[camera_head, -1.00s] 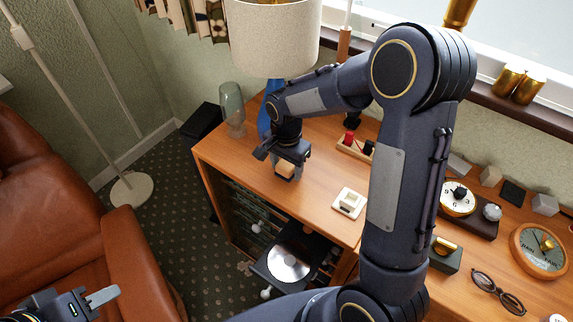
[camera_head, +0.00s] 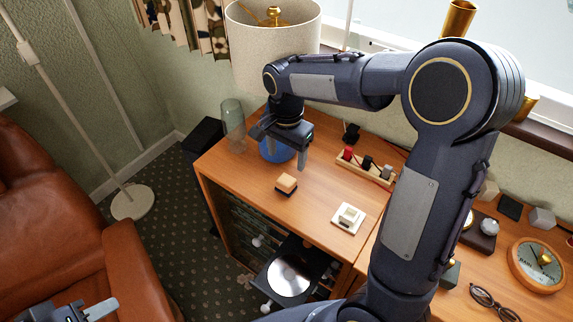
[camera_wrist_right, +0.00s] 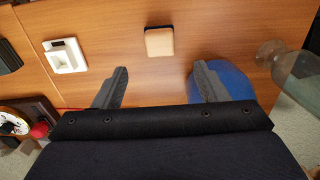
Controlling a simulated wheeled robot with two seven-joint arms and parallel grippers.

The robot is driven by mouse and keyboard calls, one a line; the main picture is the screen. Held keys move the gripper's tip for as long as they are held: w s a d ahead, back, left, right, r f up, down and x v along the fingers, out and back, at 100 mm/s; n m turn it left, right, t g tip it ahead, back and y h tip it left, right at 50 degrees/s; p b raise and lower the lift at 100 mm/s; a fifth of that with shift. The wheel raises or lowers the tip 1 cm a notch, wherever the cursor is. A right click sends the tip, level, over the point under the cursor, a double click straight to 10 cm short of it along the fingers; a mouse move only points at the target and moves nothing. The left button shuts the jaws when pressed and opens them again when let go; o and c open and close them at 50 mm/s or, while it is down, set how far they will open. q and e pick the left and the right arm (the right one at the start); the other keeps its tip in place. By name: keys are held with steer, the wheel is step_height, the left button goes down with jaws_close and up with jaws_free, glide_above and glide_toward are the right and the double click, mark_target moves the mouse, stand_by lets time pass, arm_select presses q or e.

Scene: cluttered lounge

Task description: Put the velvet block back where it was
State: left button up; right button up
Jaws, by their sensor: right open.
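The velvet block (camera_head: 286,184), with a tan wooden top and a dark underside, lies on the wooden cabinet top near its front left edge. It also shows in the right wrist view (camera_wrist_right: 159,41), apart from both fingers. My right gripper (camera_head: 284,157) is open and empty above the cabinet, behind the block. Its two spread fingers show in the wrist view (camera_wrist_right: 161,70). In the head view one of its fingers is mostly hidden. My left gripper (camera_head: 98,310) is at the bottom left edge, cut off, with one pale finger clearly visible.
A blue lamp base (camera_head: 272,150) stands close behind my right gripper under its shade (camera_head: 275,45). A glass vase (camera_head: 233,125) is to the left. A turntable (camera_head: 292,275) sits below.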

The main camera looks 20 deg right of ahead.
steer(key=s+r+n+t+y, duration=0.1)
steer(key=s+n+t, duration=0.1)
steer(key=s, duration=0.5)
steer(key=s+a+r+n+t+y, duration=0.1)
steer(key=s+n, duration=0.4)
steer(key=s, duration=0.2)
steer(key=s+r+n+t+y, duration=0.1)
steer(key=s+r+n+t, duration=0.1)
steer(key=s, duration=0.5)
steer(key=shift+s+a+n+t+y, duration=0.15)
steer(key=shift+s+n+t+y, duration=0.2)
steer(key=shift+n, duration=0.35)
